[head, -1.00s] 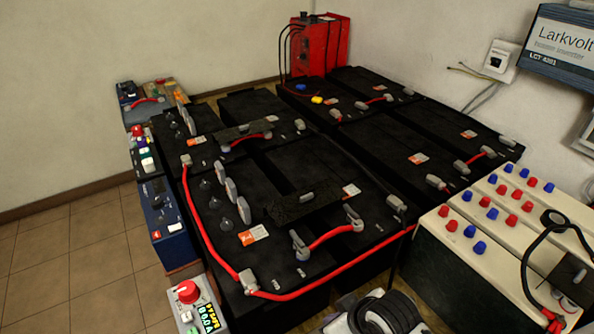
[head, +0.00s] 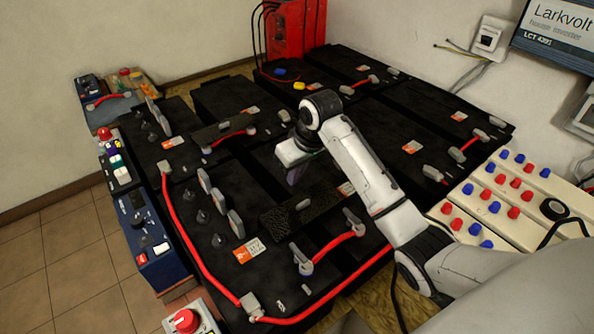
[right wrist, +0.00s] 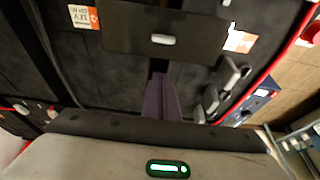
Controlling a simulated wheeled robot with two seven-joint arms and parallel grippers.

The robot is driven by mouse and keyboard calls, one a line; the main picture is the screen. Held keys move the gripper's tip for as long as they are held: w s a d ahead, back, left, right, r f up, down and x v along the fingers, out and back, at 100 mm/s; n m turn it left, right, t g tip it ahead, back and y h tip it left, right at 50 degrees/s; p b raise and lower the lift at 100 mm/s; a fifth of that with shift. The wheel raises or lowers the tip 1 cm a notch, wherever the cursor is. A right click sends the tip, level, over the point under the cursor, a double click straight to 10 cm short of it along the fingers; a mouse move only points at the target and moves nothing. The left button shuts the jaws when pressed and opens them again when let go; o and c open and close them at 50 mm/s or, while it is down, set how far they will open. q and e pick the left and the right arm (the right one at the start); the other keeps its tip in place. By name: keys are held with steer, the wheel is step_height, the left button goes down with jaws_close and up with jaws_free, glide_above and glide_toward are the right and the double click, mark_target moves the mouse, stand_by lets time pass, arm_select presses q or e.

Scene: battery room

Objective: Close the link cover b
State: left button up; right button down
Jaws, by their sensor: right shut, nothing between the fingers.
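Two dark textured cover plates with small grey handles lie over the black batteries: a near one (head: 278,217) and a far one (head: 212,134). I can read no letter on either, so I cannot tell which is link cover b. My right gripper (head: 296,175) is shut and empty, pointing down over the battery top just behind the near plate. In the right wrist view, its purple-grey fingers (right wrist: 161,97) are together, apart from a dark plate (right wrist: 130,30) with a pale handle. My left gripper is not in view.
Grey upright flaps (head: 220,200) and dark knobs stand left of the near plate. Red cables (head: 190,233) run along the battery edges, and a red link (head: 334,243) joins two grey terminals. A red unit (head: 296,28) stands behind. Cream batteries (head: 520,208) are at right.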

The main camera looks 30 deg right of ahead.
mark_target(296, 201)
steer(key=f, duration=0.1)
steer(key=s+f, duration=0.1)
steer(key=f, duration=0.1)
steer(key=s+f+p, duration=0.1)
steer(key=f, duration=0.1)
steer(key=shift+d+f, duration=0.1)
steer(key=shift+d, duration=0.05)
stand_by(0.3)
steer(key=shift+f, duration=0.15)
